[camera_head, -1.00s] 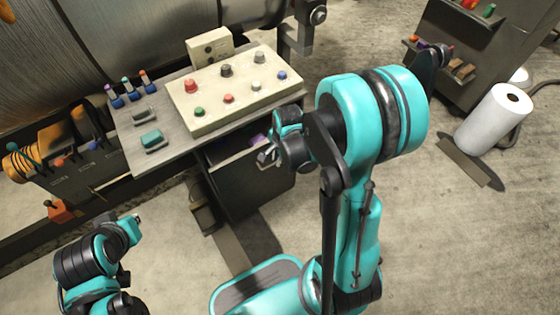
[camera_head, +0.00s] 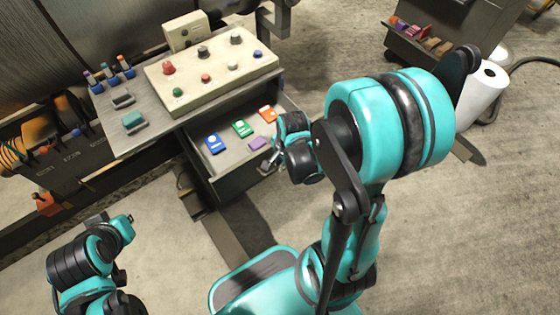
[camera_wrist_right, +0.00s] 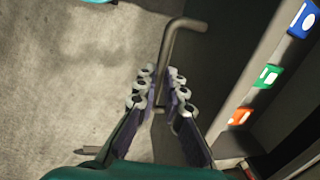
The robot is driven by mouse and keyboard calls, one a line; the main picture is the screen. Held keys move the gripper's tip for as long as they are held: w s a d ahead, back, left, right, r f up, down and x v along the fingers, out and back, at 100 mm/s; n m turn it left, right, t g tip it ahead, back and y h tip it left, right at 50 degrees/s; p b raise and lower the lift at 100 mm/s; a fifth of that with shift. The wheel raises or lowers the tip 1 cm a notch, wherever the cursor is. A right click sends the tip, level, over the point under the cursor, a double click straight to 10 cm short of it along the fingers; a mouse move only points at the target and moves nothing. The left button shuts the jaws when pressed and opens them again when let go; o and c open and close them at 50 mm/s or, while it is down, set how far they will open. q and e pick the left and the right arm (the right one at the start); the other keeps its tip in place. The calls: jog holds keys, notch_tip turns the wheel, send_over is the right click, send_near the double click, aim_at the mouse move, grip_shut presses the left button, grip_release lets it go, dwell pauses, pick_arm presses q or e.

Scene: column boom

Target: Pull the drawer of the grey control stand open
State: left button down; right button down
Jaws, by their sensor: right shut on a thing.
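The grey control stand (camera_head: 125,135) has its drawer (camera_head: 232,183) pulled out. Blue, green, orange and purple items show inside it. My right gripper (camera_head: 270,162) is at the drawer's front. In the right wrist view, its fingers (camera_wrist_right: 157,100) are shut on the drawer's bar handle (camera_wrist_right: 172,52), whose bent end sticks out beyond them. The drawer front (camera_wrist_right: 215,65) is beside the fingers. My left gripper (camera_head: 125,228) is low at the left, away from the stand; its jaws are too small to read.
On the stand's top is a cream button panel (camera_head: 213,73) with several knobs. Orange gear (camera_head: 40,130) hangs at the left. A white roll (camera_head: 480,92) and a dark cart (camera_head: 440,35) stand at the right.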

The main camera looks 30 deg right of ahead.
jog(key=c, duration=1.6)
grip_release()
jog(key=shift+r, duration=0.1)
notch_tip(320, 180, up, 12)
jog(key=s, duration=0.2)
jog(key=shift+f, duration=0.2)
jog(key=shift+d, duration=0.1)
jog(key=a+r+n+t, duration=0.5)
jog(key=a+n, duration=0.2)
jog(key=n, duration=1)
jog(key=shift+s+a, duration=0.25)
jog(key=shift+a, duration=0.1)
